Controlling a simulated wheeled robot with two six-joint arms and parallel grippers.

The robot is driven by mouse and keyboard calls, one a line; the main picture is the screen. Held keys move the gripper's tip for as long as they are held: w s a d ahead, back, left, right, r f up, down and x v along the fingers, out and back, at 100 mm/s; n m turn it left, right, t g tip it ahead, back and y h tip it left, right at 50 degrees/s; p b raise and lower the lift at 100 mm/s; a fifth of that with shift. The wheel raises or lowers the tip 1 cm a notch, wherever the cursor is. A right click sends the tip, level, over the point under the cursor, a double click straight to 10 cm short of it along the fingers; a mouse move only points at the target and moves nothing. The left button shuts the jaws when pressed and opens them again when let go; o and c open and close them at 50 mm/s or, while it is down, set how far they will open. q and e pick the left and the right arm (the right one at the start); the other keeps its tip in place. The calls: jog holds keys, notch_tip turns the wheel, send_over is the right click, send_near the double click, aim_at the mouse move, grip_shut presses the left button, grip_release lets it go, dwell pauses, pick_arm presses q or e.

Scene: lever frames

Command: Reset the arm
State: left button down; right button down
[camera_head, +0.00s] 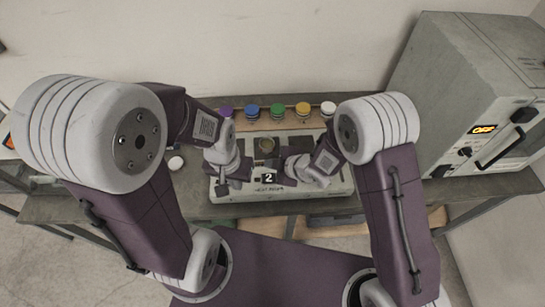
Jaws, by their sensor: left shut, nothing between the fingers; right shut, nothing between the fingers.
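My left arm reaches in from the left, and its gripper (221,187) is shut and empty over the left front part of a pale device (335,189). My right gripper (291,166) is shut and empty over the right part of the same device, a little higher in the picture. Both arms are bent, with the forearms pointing inward over the bench. Parts of the device are hidden by my wrists.
A row of jars with purple, blue (252,111), green (278,110), yellow (303,109) and white (328,108) tops stands behind the device. A large grey oven-like box (460,85) with a lit orange display is at the right. A small white-topped item (175,163) lies left of the device.

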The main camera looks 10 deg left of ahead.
jog(key=w+d+r+m+t, duration=0.2)
jog(key=w+d+r+t, duration=0.1)
jog(key=w+d+r, duration=0.3)
jog(key=w+d+r+m+t+h+b, duration=0.1)
jog(key=d+r+m+h, duration=0.15)
jog(key=d, duration=0.45)
jog(key=w+d+r+m+t+h, duration=0.1)
jog(key=d+r+m+h, duration=0.1)
jog(key=d+r+m, duration=0.35)
jog(key=s+d+f+m+g+h, duration=0.35)
jog(key=s+d+m, duration=0.25)
jog(key=s+d, duration=0.45)
jog(key=s+f+m+g, duration=0.4)
jog(key=s+m+g, duration=0.1)
jog(key=s, duration=0.5)
jog(key=shift+s, duration=0.1)
